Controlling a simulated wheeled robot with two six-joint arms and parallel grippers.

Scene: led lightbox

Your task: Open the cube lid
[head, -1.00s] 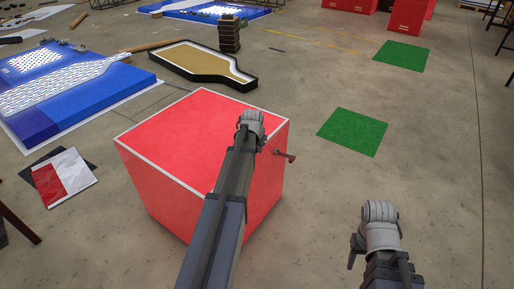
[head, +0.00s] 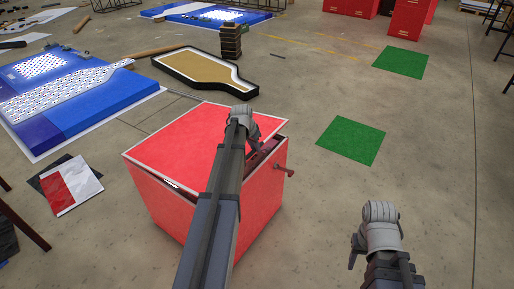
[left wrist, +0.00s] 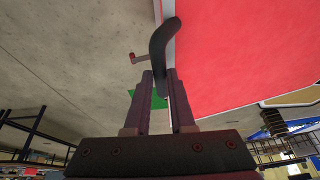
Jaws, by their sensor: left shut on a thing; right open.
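The red cube (head: 165,208) with white edges stands on the floor in the middle of the head view. Its red lid (head: 185,140) is tilted slightly up, with a dark gap under its right edge. The lid also fills the upper right of the left wrist view (left wrist: 240,55). My left gripper (left wrist: 160,78) is shut on a dark curved handle (left wrist: 161,45) at the lid's edge. In the head view my left arm hides part of the lid and cube. My right gripper (head: 378,240) is open and empty over the floor, right of the cube.
A small red crank-like part (head: 284,172) sticks out from the cube's right side. Green mats (head: 350,139) lie on the floor to the right. A brown black-rimmed board (head: 205,72) and a blue platform (head: 95,100) lie behind.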

